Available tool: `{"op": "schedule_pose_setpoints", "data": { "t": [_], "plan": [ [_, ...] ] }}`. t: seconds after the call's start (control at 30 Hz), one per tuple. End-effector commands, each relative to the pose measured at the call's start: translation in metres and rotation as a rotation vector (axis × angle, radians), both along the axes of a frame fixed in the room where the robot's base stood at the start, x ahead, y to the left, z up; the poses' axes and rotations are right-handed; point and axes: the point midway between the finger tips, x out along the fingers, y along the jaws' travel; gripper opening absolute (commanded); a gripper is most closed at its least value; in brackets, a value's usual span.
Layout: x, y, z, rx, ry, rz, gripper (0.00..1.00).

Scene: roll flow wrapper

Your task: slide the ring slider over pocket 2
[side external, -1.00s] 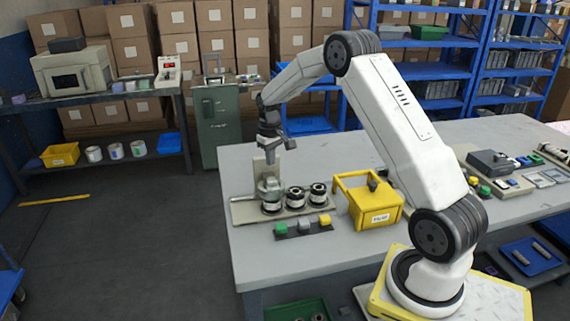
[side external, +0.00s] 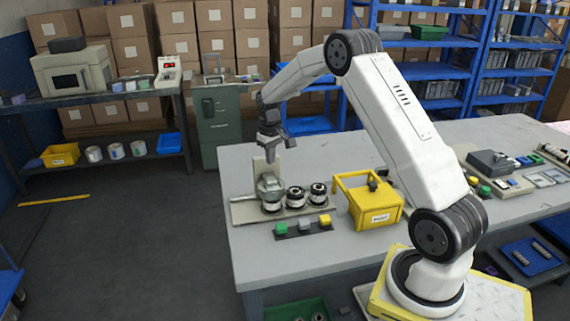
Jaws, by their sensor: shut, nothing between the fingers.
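A low beige fixture (side external: 240,212) stands near the left end of the grey table. Several round dark-and-white pockets sit in a row on it, the middle one (side external: 295,198) and the right one (side external: 318,194) showing clearly. A grey metal ring-like piece (side external: 269,187) sits over the leftmost one, in front of a beige upright; I take it for the ring slider, but it is too small to be sure. Pocket numbers cannot be read. My gripper (side external: 271,158) points down above that leftmost piece, apart from it, shut and empty.
A yellow handled box (side external: 376,208) stands just right of the fixture. A small strip with green, grey and yellow blocks (side external: 303,227) lies in front of it. Other trays and devices (side external: 490,162) occupy the table's far right. The table's front left is bare.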

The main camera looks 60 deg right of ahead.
Motion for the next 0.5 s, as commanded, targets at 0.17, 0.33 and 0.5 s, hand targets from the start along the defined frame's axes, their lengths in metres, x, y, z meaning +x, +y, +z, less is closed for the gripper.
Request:
{"op": "schedule_pose_setpoints", "data": {
  "t": [0.17,0.33,0.5],
  "plan": [
    [0.0,0.0,0.0,0.0,0.0,0.0,0.0],
    [0.0,0.0,0.0,0.0,0.0,0.0,0.0],
    [0.0,-0.0002,0.0,0.001,0.0,0.002,0.32]
  ]
}}
